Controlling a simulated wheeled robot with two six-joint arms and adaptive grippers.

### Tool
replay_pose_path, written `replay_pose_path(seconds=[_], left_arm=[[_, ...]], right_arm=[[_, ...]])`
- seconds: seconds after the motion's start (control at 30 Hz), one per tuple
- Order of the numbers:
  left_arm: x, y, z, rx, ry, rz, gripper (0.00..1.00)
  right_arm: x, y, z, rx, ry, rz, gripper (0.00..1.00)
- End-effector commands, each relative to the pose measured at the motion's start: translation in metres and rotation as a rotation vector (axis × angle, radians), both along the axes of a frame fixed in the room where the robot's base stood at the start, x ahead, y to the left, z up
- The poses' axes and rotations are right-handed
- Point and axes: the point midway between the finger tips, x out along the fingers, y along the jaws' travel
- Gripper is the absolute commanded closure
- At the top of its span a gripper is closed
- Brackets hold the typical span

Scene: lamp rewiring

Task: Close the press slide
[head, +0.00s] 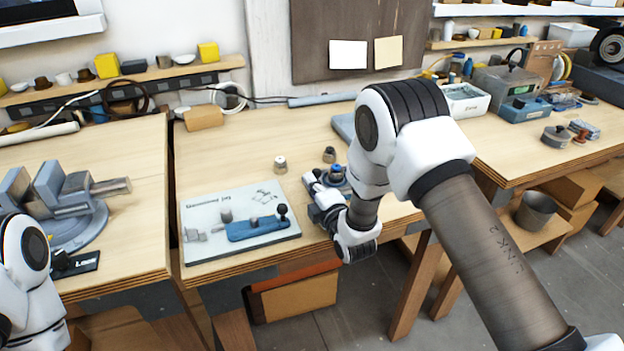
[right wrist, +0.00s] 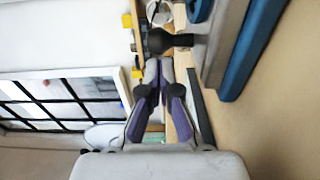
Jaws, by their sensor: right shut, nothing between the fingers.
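The press slide (head: 255,228) is a blue bed with grey parts on a white board (head: 200,262). A black ball-topped knob (head: 283,211) stands at its right end. My right gripper (head: 311,181) is just right of the knob, low over the table. In the right wrist view its fingers (right wrist: 160,63) are shut and empty, with tips close to the black knob (right wrist: 157,41); I cannot tell whether they touch. The blue bed (right wrist: 250,50) runs along the right of that view. Of my left arm only links show at the lower left.
A grey clamp-like fixture (head: 70,205) stands on the left table, with a black plate (head: 78,263) in front. A small white-topped jar (head: 280,164) stands behind the board. A gap separates the two tables. The table behind the board is mostly clear.

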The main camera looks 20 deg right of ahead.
Motion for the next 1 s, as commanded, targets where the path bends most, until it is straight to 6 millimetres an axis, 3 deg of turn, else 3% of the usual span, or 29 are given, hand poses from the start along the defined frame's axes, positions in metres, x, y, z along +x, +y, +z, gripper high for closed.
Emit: replay_pose_path(seconds=[0.37, 0.47, 0.57, 0.8, 1.0], left_arm=[[0.0, 0.0, 0.0, 0.0, 0.0, 0.0, 0.29], [0.0, 0.0, -0.002, 0.0, 0.0, 0.0, 0.29], [0.0, 0.0, -0.007, 0.0, 0.0, 0.0, 0.29], [0.0, 0.0, -0.008, 0.0, 0.0, 0.0, 0.29], [0.0, 0.0, -0.006, 0.0, 0.0, 0.0, 0.29]], right_arm=[[0.001, -0.003, -0.001, 0.0, 0.0, 0.001, 1.0], [0.001, -0.013, -0.001, 0.002, 0.0, -0.003, 1.0], [0.003, -0.035, -0.002, 0.004, 0.0, -0.006, 1.0], [0.005, -0.105, 0.0, 0.005, -0.001, -0.007, 1.0], [0.005, -0.139, 0.0, 0.001, -0.001, -0.001, 1.0]])
